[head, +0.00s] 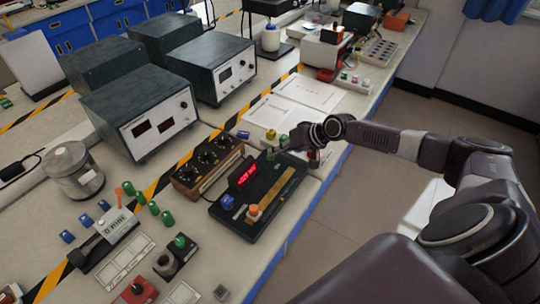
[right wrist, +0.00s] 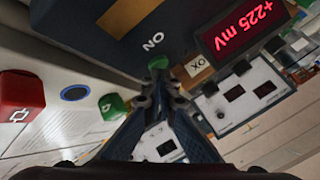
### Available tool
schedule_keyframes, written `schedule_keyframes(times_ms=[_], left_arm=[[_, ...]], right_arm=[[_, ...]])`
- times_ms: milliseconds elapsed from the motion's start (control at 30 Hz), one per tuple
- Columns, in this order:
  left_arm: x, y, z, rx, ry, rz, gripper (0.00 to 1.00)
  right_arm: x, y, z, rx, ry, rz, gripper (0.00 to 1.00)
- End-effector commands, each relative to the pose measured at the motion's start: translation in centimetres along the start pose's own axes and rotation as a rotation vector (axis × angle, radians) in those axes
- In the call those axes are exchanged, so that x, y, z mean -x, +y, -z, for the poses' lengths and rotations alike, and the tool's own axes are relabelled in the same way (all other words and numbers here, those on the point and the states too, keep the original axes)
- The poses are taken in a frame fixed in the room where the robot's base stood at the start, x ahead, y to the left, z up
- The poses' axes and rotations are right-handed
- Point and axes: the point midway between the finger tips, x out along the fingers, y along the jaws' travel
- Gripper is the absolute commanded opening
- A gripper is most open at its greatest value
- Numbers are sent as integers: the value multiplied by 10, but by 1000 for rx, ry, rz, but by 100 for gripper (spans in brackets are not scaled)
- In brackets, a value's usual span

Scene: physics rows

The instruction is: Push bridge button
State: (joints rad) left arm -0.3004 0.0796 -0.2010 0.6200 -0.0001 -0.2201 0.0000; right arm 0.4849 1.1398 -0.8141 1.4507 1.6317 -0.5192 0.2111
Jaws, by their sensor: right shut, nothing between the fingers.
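The bridge unit (head: 245,215) is a black box on the bench with a lit red display (head: 244,173) and a gold strip along its top. A small green button (right wrist: 158,62) shows just beyond my right fingertips (right wrist: 157,92). I cannot tell whether they touch it. My right gripper (head: 284,147) is shut and empty, at the far end of the unit in the head view. My left gripper is not in view.
A dial box (head: 207,164) stands left of the unit. A blue knob (head: 227,201) and an orange knob (head: 254,210) sit at the unit's near end. Grey instruments (head: 140,105) fill the back left. White sheets (head: 310,92) lie beyond the gripper. Open floor lies right of the bench.

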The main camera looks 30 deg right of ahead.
Motion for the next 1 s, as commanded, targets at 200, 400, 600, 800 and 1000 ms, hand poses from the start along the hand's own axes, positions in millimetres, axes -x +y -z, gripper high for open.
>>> schedule_keyframes(times_ms=[200, 400, 600, 800, 1000], left_arm=[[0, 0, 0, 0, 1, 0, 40], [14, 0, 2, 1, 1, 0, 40], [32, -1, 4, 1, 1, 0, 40], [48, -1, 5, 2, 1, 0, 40], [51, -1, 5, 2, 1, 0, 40]], right_arm=[[-1, 0, -4, -1, -8, -1, 0], [10, -8, 5, -1, -6, 0, 0], [25, -19, 17, -1, -3, 1, 0], [39, -29, 28, 0, -2, 1, 0], [42, -31, 30, 0, -1, 1, 0]])
